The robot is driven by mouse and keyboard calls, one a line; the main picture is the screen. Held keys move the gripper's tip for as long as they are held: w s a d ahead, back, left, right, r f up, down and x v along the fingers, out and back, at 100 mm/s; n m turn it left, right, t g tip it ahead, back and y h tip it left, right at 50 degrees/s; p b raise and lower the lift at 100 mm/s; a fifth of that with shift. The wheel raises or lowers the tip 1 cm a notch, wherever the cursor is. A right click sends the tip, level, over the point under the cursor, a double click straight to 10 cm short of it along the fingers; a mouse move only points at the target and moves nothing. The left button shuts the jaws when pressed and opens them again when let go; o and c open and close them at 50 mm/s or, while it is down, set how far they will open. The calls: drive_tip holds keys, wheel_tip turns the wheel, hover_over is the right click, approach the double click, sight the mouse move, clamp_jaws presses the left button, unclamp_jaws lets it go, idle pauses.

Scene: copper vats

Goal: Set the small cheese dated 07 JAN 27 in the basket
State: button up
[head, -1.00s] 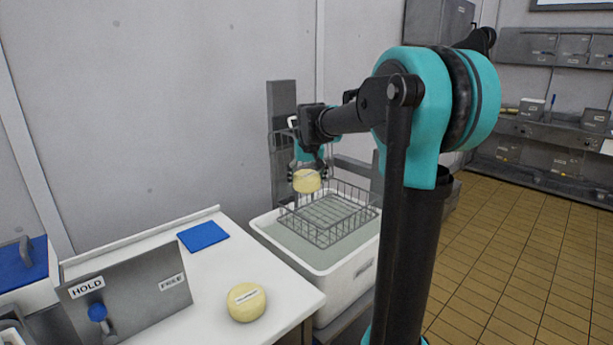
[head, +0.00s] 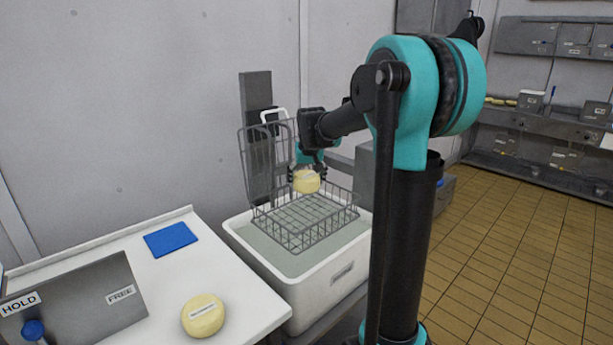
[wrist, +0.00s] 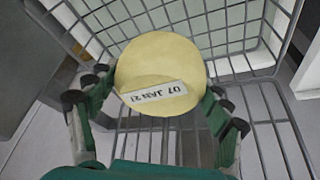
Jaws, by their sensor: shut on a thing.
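My gripper (head: 307,170) is shut on a small pale-yellow cheese (head: 306,184). In the wrist view the cheese (wrist: 160,60) sits between my teal fingers, and its white label, upside down, reads 07 JAN 2 and a last digit that looks like 7. The wire basket (head: 292,244) rests in the white tub, with its wire lid (head: 256,165) standing open at the back left. In the head view the held cheese appears above the basket's back part. In the wrist view basket wires (wrist: 262,125) show behind and below the cheese.
The white tub (head: 330,297) holds greyish liquid around the basket. On the white table (head: 168,285) to the left are another labelled cheese (head: 203,317), a blue mat (head: 171,239) and a grey panel (head: 85,305) marked HOLD and FREE. A dark post (head: 257,95) stands behind the tub.

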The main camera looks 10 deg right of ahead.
drive_tip(key=shift+f, duration=5.1)
drive_tip(key=shift+f, duration=0.8)
drive_tip(key=o, duration=1.6)
drive_tip(key=shift+c, duration=0.2)
drive_tip(key=shift+r, duration=0.15)
drive_tip(key=shift+r, duration=3.4)
